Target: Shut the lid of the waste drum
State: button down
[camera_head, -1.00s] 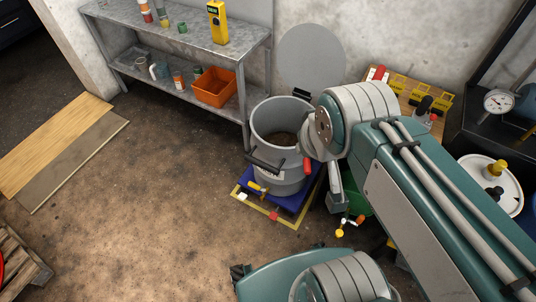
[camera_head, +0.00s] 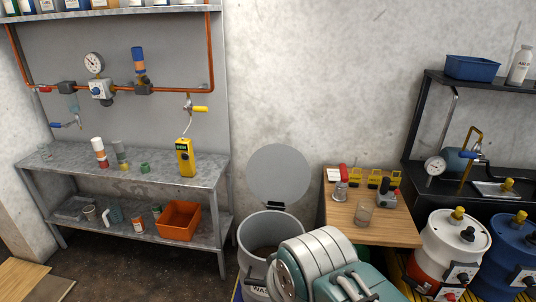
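The waste drum (camera_head: 245,239) is a grey open-topped drum at the lower middle, beside the metal shelf unit. Its round grey lid (camera_head: 279,172) stands upright behind the drum, against the wall side, with a dark hinge at its lower edge. The drum mouth is open and dark brown material shows inside. A part of my arm covers the drum's right front. My gripper is not in this view, so its fingers cannot be seen.
A metal shelf unit (camera_head: 130,166) holds a yellow meter (camera_head: 185,157) and an orange bin (camera_head: 179,220). A wooden table (camera_head: 398,230) with jars stands right of the drum. White-and-red (camera_head: 449,250) and blue (camera_head: 512,250) drums stand at the far right.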

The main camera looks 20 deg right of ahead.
aim_at(279, 175)
jog(key=i+j+z, duration=0.3)
jog(key=j+z, duration=0.3)
jog(key=j, duration=0.2)
jog(key=i+j+z, duration=0.3)
jog(key=j, duration=0.2)
jog(key=j+z, duration=0.25)
jog(key=j, duration=0.2)
jog(key=i+j+z, duration=0.7)
jog(key=i+j, duration=0.15)
jog(key=j, duration=0.25)
